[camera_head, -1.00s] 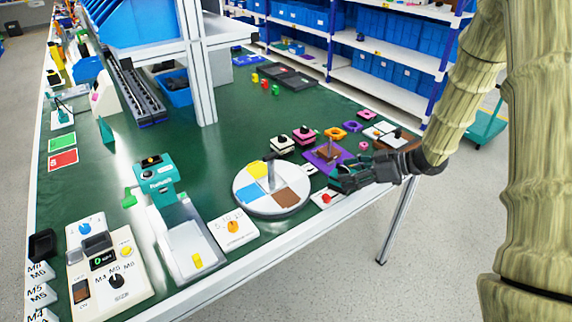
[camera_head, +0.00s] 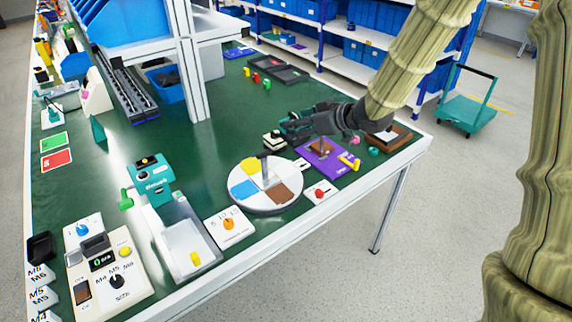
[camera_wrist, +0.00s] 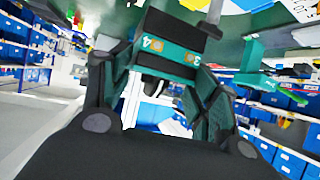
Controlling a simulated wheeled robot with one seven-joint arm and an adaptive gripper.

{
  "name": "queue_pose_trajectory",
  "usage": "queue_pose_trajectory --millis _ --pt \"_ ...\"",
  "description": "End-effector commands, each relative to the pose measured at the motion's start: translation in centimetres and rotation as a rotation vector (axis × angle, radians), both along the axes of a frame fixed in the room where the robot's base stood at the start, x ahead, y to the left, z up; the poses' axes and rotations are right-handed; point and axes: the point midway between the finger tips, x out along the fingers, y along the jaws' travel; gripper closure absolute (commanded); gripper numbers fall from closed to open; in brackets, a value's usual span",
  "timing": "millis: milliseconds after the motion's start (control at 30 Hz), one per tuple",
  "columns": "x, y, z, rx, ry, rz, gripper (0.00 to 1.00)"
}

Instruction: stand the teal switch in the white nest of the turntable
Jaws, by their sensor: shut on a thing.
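The teal switch (camera_wrist: 180,50), a teal and black block with the marks 4 and 3, sits between my fingers in the wrist view. My gripper (camera_wrist: 165,85) is shut on it. In the head view my gripper (camera_head: 288,130) hangs above the green table, behind and slightly right of the turntable; the switch is hard to tell from the dark fingers there. The round turntable (camera_head: 240,205) has yellow, blue and brown patches, a pale area at its upper right and a grey post in the middle. I cannot make out the white nest's inside.
A black-topped white block (camera_head: 273,139) stands just below my gripper. A purple plate (camera_head: 340,150), a red-button box (camera_head: 320,193) and a brown tray (camera_head: 390,138) lie to the right. An orange-knob box (camera_head: 229,225) and a teal machine (camera_head: 153,180) stand left of the turntable.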

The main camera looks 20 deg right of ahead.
Motion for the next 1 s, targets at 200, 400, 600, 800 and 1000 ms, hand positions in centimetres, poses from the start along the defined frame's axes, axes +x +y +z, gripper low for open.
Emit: queue_pose_trajectory --millis 200,400,600,800,1000 --pt "0.0 0.0 -3.7 -0.001 0.005 0.0 0.88" --pt "0.0 0.0 -7.0 0.0 0.005 -0.001 0.88" --pt "0.0 0.0 -10.2 0.0 0.004 0.0 0.88" --pt "0.0 0.0 -12.5 0.001 0.002 0.0 0.88" --pt "0.1 0.1 -13.1 0.0 0.0 0.0 0.88"
